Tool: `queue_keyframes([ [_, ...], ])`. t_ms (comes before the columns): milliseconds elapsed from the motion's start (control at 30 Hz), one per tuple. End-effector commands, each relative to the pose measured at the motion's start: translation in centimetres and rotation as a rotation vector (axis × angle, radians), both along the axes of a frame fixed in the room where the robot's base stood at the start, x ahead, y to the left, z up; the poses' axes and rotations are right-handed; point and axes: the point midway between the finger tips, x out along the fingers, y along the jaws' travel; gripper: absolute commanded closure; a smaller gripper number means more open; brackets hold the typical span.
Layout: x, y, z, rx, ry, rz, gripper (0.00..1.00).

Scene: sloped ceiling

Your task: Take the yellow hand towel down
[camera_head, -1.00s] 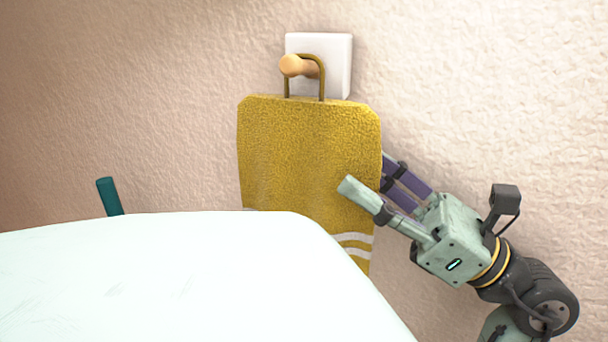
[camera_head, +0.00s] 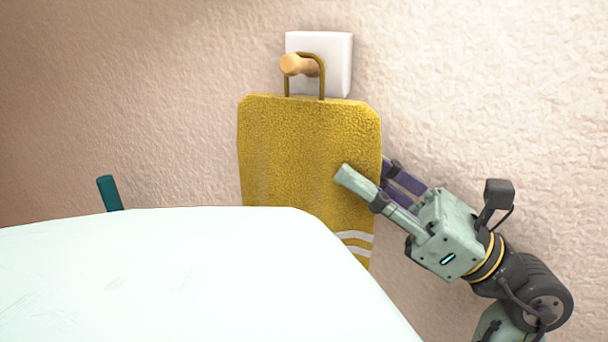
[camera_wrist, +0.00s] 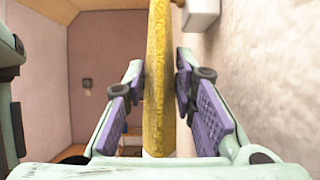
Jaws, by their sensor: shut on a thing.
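The yellow hand towel (camera_head: 300,145) hangs against the textured wall by its loop (camera_head: 322,75), which is over a wooden peg (camera_head: 298,65) on a white square plate (camera_head: 336,62). White stripes cross its lower right part. My gripper (camera_head: 365,170) is at the towel's right edge, with one finger in front and the other behind. In the wrist view the towel (camera_wrist: 158,80) stands edge-on between the purple finger pads of my gripper (camera_wrist: 160,100). My gripper is shut on the towel. The towel's lower left is hidden behind the pale surface.
A large pale rounded surface (camera_head: 180,270) fills the lower left foreground. A dark teal rod (camera_head: 110,193) stands up behind it at the left. The wall (camera_head: 480,80) is bare to the right of the peg plate.

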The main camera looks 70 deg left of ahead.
Motion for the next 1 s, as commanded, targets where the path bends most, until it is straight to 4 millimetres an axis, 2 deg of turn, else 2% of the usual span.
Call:
queue_keyframes([
  [100,0.0,0.0,0.0,0.000,0.000,0.000,1.00],
  [367,0.0,0.0,0.2,0.001,0.001,0.000,1.00],
  [1000,0.0,0.0,3.0,0.002,0.002,-0.001,1.00],
])
